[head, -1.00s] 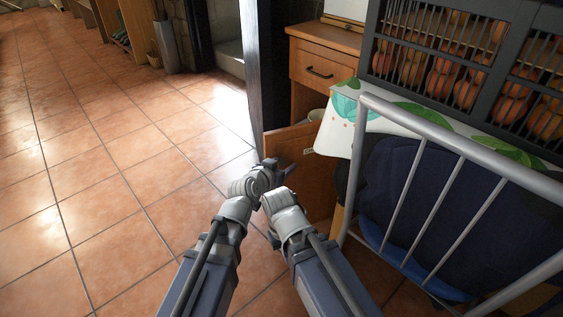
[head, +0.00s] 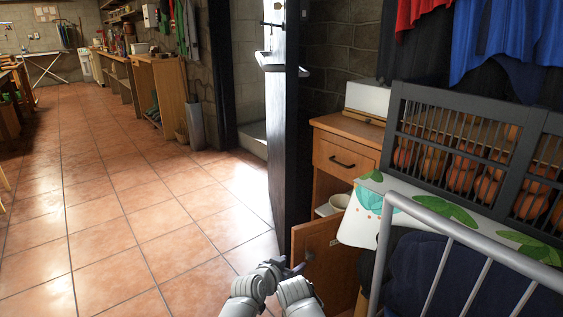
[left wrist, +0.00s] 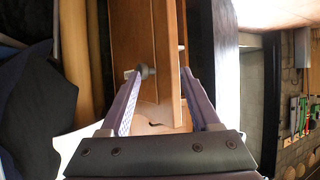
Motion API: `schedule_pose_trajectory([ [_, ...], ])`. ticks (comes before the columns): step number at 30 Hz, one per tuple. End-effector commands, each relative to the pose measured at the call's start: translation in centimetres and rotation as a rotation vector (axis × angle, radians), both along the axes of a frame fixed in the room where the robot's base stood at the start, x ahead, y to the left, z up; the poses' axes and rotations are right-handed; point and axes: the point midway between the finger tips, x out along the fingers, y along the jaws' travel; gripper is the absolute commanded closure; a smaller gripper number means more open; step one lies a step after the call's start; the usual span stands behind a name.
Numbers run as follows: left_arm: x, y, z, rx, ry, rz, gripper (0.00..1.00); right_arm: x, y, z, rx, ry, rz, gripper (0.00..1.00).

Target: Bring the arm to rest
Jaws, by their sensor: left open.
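My left gripper (head: 294,267) is at the bottom middle of the head view, beside the swung-out door (head: 316,248) of a small wooden cabinet. In the left wrist view the left gripper (left wrist: 160,76) has its two fingers spread apart. The wooden door's edge (left wrist: 166,60) and a small pale knob (left wrist: 148,72) show between or just beyond the fingertips. I cannot tell whether the fingers touch the door. My arm links show below, at the bottom edge of the head view. My right gripper's fingers do not show.
The cabinet has a shut drawer (head: 343,158) and a pale bowl (head: 339,202) inside. A metal rail (head: 465,238) and a patterned cloth-like top (head: 362,224) stand close on the right. A dark upright panel (head: 287,120) rises behind. The tiled floor (head: 130,215) on the left is open.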

Motion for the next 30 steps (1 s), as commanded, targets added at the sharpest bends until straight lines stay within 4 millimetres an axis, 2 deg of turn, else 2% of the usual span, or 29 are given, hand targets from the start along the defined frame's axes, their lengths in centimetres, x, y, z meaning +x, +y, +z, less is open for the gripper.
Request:
schedule_pose_trajectory([
  [2,-0.5,2.4,-2.4,0.038,0.122,0.023,0.37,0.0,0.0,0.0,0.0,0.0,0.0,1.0],
  [6,-2.8,7.7,-6.8,0.118,0.39,0.104,0.37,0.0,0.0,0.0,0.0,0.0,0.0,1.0],
  [9,-4.6,10.8,-8.6,0.157,0.534,0.165,0.37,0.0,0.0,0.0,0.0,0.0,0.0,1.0],
  [15,-7.9,15.5,-10.7,0.214,0.748,0.285,0.37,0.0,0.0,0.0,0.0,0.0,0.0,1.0],
  [21,-11.0,19.5,-11.6,0.259,0.924,0.405,0.37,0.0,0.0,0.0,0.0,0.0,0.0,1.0],
  [24,-12.7,21.2,-11.7,0.279,1.006,0.467,0.37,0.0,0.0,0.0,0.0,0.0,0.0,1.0],
  [25,-12.8,20.2,-10.7,0.293,1.0,0.443,0.37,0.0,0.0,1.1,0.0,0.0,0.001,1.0],
  [30,-13.8,17.6,-8.6,0.355,1.0,0.381,0.37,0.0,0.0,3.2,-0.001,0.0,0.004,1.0],
])
